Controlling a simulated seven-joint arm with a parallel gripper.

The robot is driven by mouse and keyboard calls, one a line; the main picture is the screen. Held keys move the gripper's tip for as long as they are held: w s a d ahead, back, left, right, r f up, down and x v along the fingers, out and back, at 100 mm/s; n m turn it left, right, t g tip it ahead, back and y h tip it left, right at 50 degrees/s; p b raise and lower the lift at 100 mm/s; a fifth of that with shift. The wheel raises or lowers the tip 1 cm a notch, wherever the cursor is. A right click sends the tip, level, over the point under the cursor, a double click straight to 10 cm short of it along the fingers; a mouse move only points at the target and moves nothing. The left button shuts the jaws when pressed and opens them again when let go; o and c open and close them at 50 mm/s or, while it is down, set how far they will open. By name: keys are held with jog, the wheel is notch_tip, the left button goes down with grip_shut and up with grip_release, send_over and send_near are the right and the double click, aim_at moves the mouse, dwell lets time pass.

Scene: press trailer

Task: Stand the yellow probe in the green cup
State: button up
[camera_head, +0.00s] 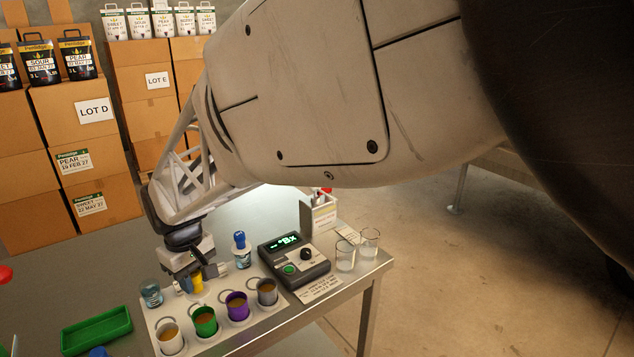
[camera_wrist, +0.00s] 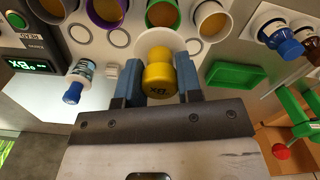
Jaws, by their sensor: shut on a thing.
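The yellow probe (camera_wrist: 158,76), marked "°Bx", is between the two blue fingers of my gripper (camera_wrist: 159,85), which is shut on it. In the head view the probe (camera_head: 197,284) shows below my gripper (camera_head: 190,286), behind the row of cups. Its lower end is hidden, so I cannot tell whether it touches the rack. The green cup (camera_head: 206,322) stands second from the left, in front of my gripper, with amber liquid inside. In the wrist view the green cup (camera_wrist: 163,13) is at the top, just beyond the probe.
The white cup (camera_head: 170,340) and purple cup (camera_head: 237,307) flank the green cup; the grey cup (camera_head: 267,292) is at the right end.

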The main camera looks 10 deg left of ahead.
aim_at(197, 293)
jog(key=shift+s+n, duration=0.3)
jog(key=shift+n, duration=0.1)
jog(key=shift+f, duration=0.1)
jog(key=shift+f, duration=2.7)
jog(key=shift+f, duration=0.65)
dwell(0.3)
jog(key=o, duration=0.7)
jog(key=shift+c, duration=0.2)
jog(key=shift+r, duration=0.1)
jog(key=shift+r, duration=5.4)
